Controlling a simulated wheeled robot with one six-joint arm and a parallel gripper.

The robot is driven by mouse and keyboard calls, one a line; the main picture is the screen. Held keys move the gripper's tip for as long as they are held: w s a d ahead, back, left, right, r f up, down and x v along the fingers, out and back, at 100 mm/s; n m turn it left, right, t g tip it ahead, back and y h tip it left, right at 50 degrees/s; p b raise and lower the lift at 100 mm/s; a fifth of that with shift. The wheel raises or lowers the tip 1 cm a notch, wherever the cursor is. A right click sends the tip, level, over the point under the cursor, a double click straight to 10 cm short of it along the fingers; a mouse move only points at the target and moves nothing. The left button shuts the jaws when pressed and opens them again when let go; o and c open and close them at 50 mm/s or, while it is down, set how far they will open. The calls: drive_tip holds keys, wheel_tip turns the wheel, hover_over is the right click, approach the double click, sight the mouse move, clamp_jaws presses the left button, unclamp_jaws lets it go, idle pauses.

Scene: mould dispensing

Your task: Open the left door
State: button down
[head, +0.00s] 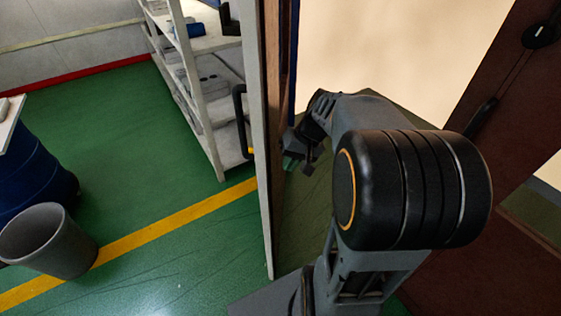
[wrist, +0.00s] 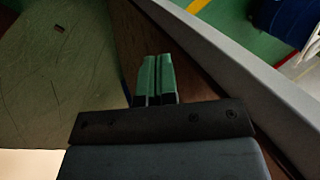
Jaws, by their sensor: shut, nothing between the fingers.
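The left door (head: 262,150) shows almost edge-on in the head view, standing ajar, with a pale narrow edge and a brown face on its right side. A dark bar handle (head: 240,120) sticks out on its left side. My gripper (head: 291,163) is just right of the door, its green fingertips shut and empty. In the wrist view the green fingers (wrist: 156,78) lie together beside the brown door face (wrist: 195,55), with the pale door edge (wrist: 235,65) further right. I cannot tell whether they touch the door.
Another brown door (head: 500,100) with dark fittings stands at the right. Left of the left door are a white shelf rack (head: 200,95), a grey bin (head: 50,240) and a blue barrel (head: 35,175). Green floor (head: 120,125) with a yellow line is clear between them.

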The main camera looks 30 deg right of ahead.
drive_tip(key=w+d+f+m+t+y, duration=0.1)
drive_tip(key=w+d+f+t+y, duration=0.1)
drive_tip(key=d, duration=0.4)
drive_tip(key=w+d+f+m+t+y, duration=0.1)
drive_tip(key=w+d+m, duration=0.1)
drive_tip(key=d, duration=0.4)
drive_tip(key=a+r+x, duration=0.2)
drive_tip(key=x, duration=1)
drive_tip(key=shift+w+p, duration=0.35)
drive_tip(key=shift+w, duration=0.1)
drive_tip(key=shift+a+f, duration=0.1)
drive_tip(key=shift+f, duration=0.05)
drive_tip(key=shift+a, duration=0.1)
